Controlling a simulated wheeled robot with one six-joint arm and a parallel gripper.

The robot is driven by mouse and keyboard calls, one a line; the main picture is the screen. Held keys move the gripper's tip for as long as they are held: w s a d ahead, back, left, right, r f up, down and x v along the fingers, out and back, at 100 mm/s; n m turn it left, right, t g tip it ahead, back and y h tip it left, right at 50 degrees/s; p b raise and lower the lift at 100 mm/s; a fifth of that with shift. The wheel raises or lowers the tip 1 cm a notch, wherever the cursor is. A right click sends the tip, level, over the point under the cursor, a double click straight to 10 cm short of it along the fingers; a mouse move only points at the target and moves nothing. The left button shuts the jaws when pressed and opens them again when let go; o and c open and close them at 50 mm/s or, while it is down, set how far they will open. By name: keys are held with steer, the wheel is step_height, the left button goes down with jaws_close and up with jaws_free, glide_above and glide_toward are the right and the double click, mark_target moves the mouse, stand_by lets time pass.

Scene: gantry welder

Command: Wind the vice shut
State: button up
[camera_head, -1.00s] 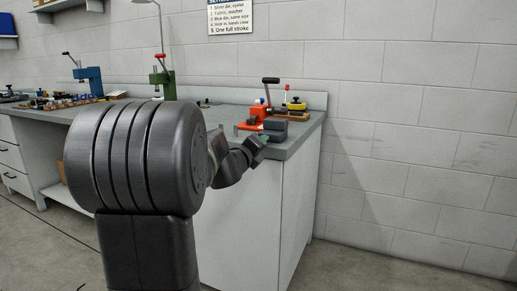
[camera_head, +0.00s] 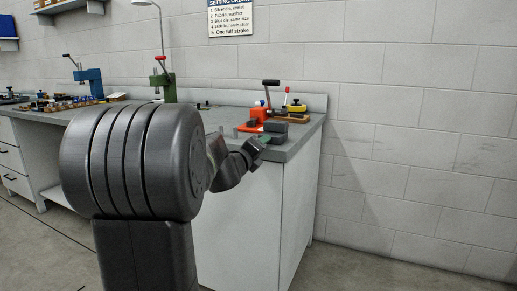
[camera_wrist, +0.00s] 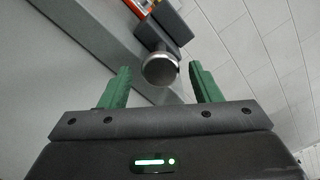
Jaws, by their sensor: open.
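The vice stands at the front corner of the bench, with an orange body (camera_head: 258,114) and dark grey blocks (camera_head: 277,127) in the head view. In the wrist view its orange part (camera_wrist: 138,8) and a dark grey block (camera_wrist: 172,22) show at the top. A round metal end (camera_wrist: 160,69) faces the camera and appears between my green fingers; I cannot tell whether it is the vice's screw. My gripper (camera_wrist: 160,77) is open, with a gap either side of that end. In the head view my gripper (camera_head: 262,143) is at the bench edge, just in front of the vice, partly hidden.
A yellow-and-black item (camera_head: 297,108) and a black-handled lever (camera_head: 270,83) are near the vice. A green press (camera_head: 163,85) and a blue press (camera_head: 90,80) stand farther left. A block wall is behind.

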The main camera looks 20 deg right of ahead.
steer(key=p+v, duration=0.2)
steer(key=v, duration=1.1)
steer(key=b+x, duration=0.2)
steer(key=x, duration=1.1)
steer(key=shift+w+d, duration=0.2)
steer(key=shift+a, duration=0.1)
